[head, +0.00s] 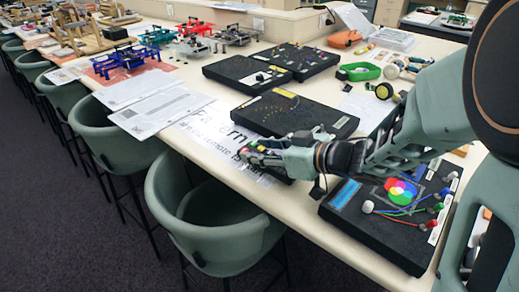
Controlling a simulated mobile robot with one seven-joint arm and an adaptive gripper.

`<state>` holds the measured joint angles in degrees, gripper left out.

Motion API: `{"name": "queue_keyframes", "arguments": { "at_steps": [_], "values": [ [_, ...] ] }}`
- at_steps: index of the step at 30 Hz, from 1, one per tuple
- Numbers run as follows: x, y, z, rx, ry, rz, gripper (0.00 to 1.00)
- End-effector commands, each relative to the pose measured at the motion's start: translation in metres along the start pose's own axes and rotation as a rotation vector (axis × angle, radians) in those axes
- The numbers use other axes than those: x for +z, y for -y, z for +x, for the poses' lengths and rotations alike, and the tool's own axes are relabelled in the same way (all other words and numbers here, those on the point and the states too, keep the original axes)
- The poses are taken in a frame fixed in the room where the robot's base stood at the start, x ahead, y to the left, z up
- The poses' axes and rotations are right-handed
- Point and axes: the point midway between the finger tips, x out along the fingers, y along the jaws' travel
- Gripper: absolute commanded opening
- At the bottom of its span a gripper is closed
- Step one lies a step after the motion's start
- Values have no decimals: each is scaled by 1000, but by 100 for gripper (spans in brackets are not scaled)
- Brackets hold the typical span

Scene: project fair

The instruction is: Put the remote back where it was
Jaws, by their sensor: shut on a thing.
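My gripper (252,155) is at the front edge of the long white table, low over a printed sheet. It is shut on a small dark thing with coloured spots, which I take to be the remote (266,170). The gripper and its fingers hide much of it, and I cannot tell whether it touches the table. The sheet (205,122) carries large print with the word "remote" partly readable; my gripper covers its right part.
Black project boards lie behind (295,113) and to the right (385,232) of my gripper. White papers (160,110) and coloured models (130,60) lie further left. A green tray (358,72) is at the back. Green chairs (215,222) line the front edge.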

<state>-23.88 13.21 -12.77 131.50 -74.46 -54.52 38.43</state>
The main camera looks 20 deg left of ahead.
Motion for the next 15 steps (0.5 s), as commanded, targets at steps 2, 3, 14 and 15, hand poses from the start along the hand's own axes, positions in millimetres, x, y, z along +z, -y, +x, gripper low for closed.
{"name": "queue_keyframes", "arguments": {
  "at_steps": [2,3,14,15],
  "values": [
    [2,0,1,0,-1,0,9],
    [3,0,1,0,-1,0,9],
    [8,0,3,0,-1,0,48],
    [8,0,3,0,0,0,52]
  ]
}}
